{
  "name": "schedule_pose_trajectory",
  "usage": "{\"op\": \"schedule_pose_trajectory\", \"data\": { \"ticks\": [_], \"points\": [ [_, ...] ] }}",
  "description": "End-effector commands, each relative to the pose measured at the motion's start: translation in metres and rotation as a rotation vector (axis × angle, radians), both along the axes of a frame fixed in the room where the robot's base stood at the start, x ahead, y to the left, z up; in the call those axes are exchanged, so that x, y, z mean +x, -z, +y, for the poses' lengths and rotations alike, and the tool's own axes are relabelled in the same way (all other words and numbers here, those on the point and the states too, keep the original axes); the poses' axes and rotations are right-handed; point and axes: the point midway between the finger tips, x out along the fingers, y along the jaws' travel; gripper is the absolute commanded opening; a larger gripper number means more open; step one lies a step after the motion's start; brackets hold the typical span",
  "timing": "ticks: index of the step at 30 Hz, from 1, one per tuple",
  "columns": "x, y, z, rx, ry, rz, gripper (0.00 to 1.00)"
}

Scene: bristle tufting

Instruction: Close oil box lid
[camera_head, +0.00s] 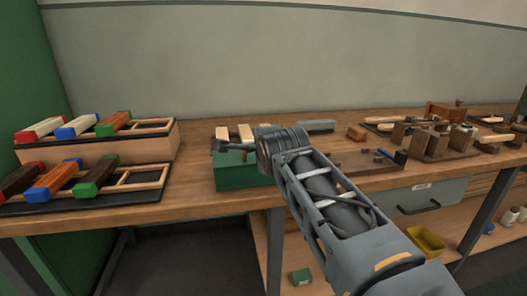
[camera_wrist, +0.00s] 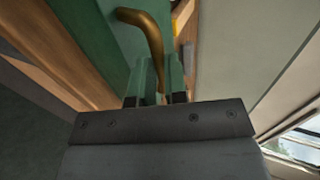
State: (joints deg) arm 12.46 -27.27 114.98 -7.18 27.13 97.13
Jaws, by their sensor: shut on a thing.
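A green box (camera_head: 243,178), which looks like the oil box, stands at the front edge of the bench in the head view. My gripper (camera_head: 220,146) is at its top left, with the wrist covering the box's upper right. In the wrist view a curved brass handle (camera_wrist: 150,32) runs down between the two fingers of my gripper (camera_wrist: 160,70), which are shut on it. A green panel (camera_wrist: 85,30) lies behind the handle. I cannot tell how far the lid is open; my wrist hides part of the top.
Pale wooden blocks (camera_head: 222,132) show just behind the green box. Racks with coloured-ended blocks (camera_head: 90,190) stand on the left. Wooden fixtures and tools (camera_head: 435,140) fill the right. Some bare bench (camera_head: 195,175) lies left of the box.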

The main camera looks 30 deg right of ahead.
Motion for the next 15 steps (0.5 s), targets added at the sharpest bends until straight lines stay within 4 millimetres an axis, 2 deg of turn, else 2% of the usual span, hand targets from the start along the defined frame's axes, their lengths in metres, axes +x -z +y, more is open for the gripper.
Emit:
{"op": "schedule_pose_trajectory", "data": {
  "ticks": [1, 7, 8, 15],
  "points": [
    [-0.0004, 0.0109, 0.0006, 0.007, 0.000, 0.029, 0.00],
    [-0.0003, 0.0113, 0.0006, 0.007, 0.000, 0.029, 0.00],
    [-0.0003, 0.0115, 0.0006, 0.008, 0.000, 0.030, 0.15],
    [-0.0002, 0.0105, 0.0004, 0.007, 0.000, 0.027, 0.38]
  ]
}}
